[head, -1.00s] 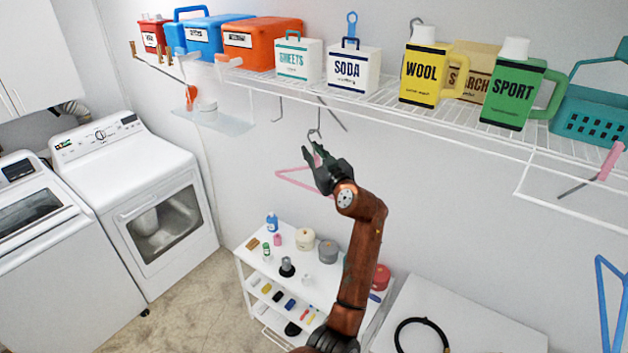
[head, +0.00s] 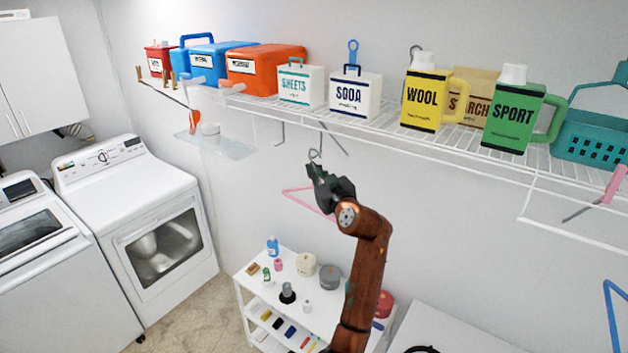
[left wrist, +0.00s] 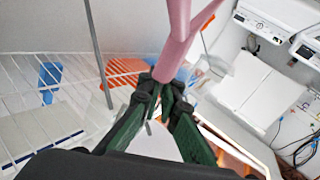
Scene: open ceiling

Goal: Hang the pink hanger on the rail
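The pink hanger (head: 303,199) is in the air in front of the wall, below the wire shelf. Its grey hook (head: 314,155) points up, just below the shelf's front edge in the head view; I see no clear contact with the rail (head: 290,113). My left gripper (head: 317,172) overlaps the hanger's neck. In the left wrist view, the hanger's pink neck (left wrist: 174,45) runs between the green-black fingertips (left wrist: 168,98), which are closed around its lower end. The hanger's far arm is partly hidden by my gripper. My right gripper is out of view.
The shelf carries boxes and bottles, including the SODA box (head: 355,91) and WOOL bottle (head: 430,98). Dark brackets (head: 333,138) stick out below it. A white cart (head: 300,280) stands below. A blue hanger (head: 612,315) is at lower right.

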